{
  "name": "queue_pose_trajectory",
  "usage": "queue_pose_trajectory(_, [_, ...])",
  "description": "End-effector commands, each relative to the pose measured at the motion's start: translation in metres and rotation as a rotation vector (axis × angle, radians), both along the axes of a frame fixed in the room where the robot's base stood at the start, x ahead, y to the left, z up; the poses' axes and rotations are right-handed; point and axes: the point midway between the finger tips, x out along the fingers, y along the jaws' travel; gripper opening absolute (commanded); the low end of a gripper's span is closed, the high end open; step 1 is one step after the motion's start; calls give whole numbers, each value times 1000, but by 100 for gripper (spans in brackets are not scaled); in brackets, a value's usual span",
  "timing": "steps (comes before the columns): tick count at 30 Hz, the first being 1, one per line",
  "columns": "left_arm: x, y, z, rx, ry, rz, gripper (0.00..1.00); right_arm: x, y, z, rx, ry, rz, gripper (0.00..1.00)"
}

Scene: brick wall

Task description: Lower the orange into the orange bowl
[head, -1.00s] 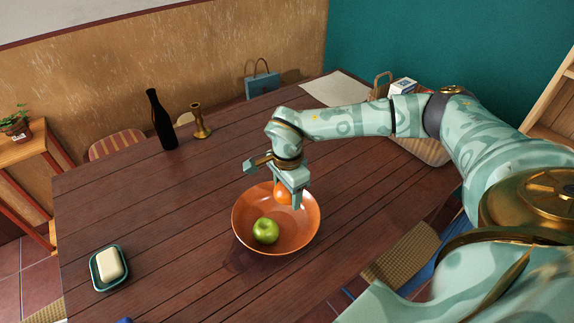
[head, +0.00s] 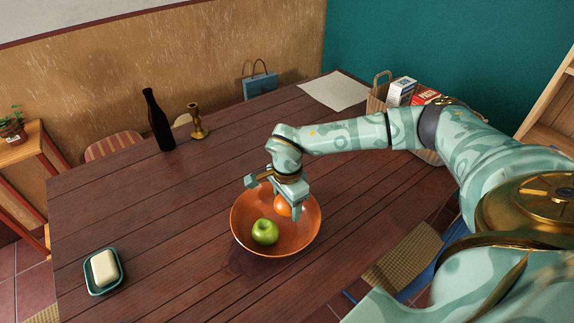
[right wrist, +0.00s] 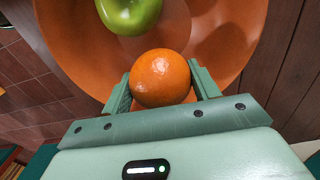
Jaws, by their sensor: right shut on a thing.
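The orange (head: 283,206) is held between the fingers of my right gripper (head: 285,208), inside the rim of the orange bowl (head: 300,240). In the right wrist view the orange (right wrist: 161,77) sits between both fingers of my right gripper (right wrist: 161,85), with the bowl (right wrist: 225,30) beneath. I cannot tell whether the orange touches the bowl's inside. A green apple (head: 265,232) lies in the bowl, in front of the orange; it also shows in the right wrist view (right wrist: 128,14). My left gripper is not in view.
A dark bottle (head: 159,125) and a brass candlestick (head: 197,122) stand at the back. The wooden table (head: 150,215) is clear left of the bowl.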

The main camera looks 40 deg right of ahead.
Motion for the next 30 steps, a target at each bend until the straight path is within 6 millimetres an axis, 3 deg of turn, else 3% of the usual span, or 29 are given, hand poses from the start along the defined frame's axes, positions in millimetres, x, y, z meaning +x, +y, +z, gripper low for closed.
queue_pose_trajectory(30, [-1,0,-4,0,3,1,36,0,0,-10,1,0,0,33])
